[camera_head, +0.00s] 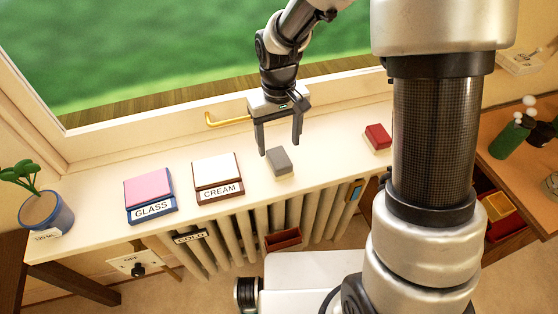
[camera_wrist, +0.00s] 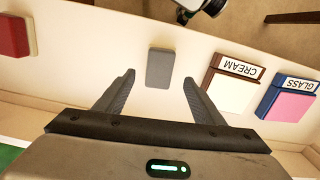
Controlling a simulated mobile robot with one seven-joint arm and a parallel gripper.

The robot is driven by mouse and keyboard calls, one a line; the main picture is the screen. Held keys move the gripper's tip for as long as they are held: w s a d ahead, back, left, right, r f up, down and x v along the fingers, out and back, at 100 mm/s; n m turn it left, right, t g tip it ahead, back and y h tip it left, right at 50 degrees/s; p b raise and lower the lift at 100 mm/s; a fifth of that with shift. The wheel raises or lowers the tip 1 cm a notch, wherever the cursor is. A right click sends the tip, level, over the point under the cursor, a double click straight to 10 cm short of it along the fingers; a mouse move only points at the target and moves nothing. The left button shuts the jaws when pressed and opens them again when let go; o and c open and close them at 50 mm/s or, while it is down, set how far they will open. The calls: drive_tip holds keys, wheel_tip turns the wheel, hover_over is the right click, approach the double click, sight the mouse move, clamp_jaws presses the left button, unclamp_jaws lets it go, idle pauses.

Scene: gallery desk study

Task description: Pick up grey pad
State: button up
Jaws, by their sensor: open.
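The grey pad (camera_head: 279,161) is a small block lying on the cream window sill, right of the CREAM box. It also shows in the wrist view (camera_wrist: 159,68), beyond my fingertips and between their lines. My gripper (camera_head: 280,148) is open and empty, with its fingers pointing down just behind the pad in the head view. The wrist view shows both fingers of my gripper (camera_wrist: 158,78) spread apart, with the pad's whole top face in sight. I cannot tell the exact height of the fingertips above the sill.
The CREAM box (camera_head: 217,176) and GLASS box (camera_head: 150,194) stand left on the sill (camera_head: 325,153). A red pad (camera_head: 378,137) lies right. A yellow window handle (camera_head: 226,119) is behind, and a potted plant (camera_head: 45,211) is far left. The sill around the grey pad is clear.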

sight(279, 157)
drive_tip(key=shift+f, duration=3.05)
drive_tip(key=c, duration=1.2)
wheel_tip(279, 157, up, 10)
drive_tip(key=shift+r, duration=0.1)
drive_tip(key=o, duration=0.6)
drive_tip(key=shift+c, duration=0.2)
drive_tip(key=c, duration=0.4)
